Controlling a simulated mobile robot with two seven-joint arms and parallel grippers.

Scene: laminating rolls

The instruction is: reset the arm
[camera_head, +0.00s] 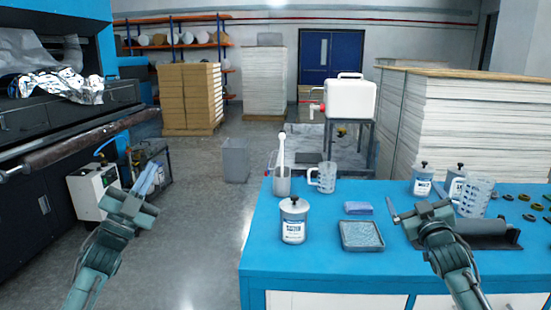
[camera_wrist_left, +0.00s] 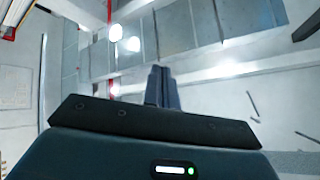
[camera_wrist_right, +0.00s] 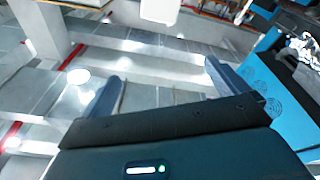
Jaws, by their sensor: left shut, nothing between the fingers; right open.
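My left gripper (camera_head: 148,180) is raised in front of the machine on the left, over the floor and apart from the blue table. In the left wrist view its two fingers (camera_wrist_left: 162,86) are together with nothing between them. My right gripper (camera_head: 417,198) is raised at the blue table, in front of its right part. In the right wrist view its fingers (camera_wrist_right: 164,90) stand wide apart and empty. Both wrist views look up toward the ceiling and walls.
The blue table (camera_head: 320,265) holds a white labelled jar (camera_head: 293,222), a grey tray (camera_head: 361,236), a blue cloth (camera_head: 358,208), clear jugs (camera_head: 325,177) and a dark roller (camera_head: 490,235). A long dark roller (camera_head: 70,146) juts from the machine at left. Open floor (camera_head: 205,230) lies between machine and table.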

